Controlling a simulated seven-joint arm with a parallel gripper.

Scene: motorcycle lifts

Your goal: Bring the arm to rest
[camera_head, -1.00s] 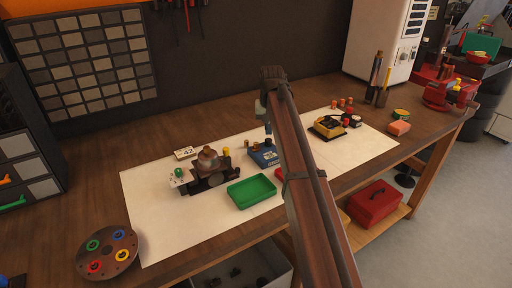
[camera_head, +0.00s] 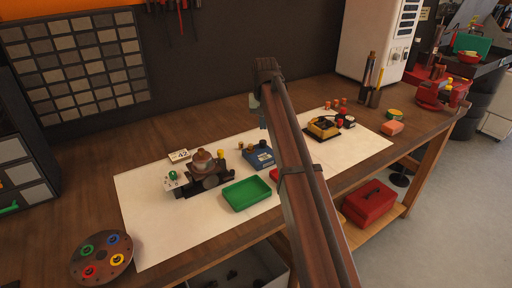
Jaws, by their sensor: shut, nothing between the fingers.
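My arm (camera_head: 298,180) reaches up and away from the bottom of the view, over the workbench (camera_head: 75,180). My gripper (camera_head: 260,118) shows only in small part below the arm's far end. It hangs above the white mat (camera_head: 150,235), behind the blue box, and appears to touch nothing. Its jaws look shut with nothing held, though the fingertips are hard to make out.
On the mat are a dark mechanism (camera_head: 203,172), a green tray (camera_head: 246,194), a blue box (camera_head: 259,156) and a yellow device (camera_head: 323,127). A round disc with coloured rings (camera_head: 101,258) is at front left. A red toolbox (camera_head: 369,203) sits on the lower shelf.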

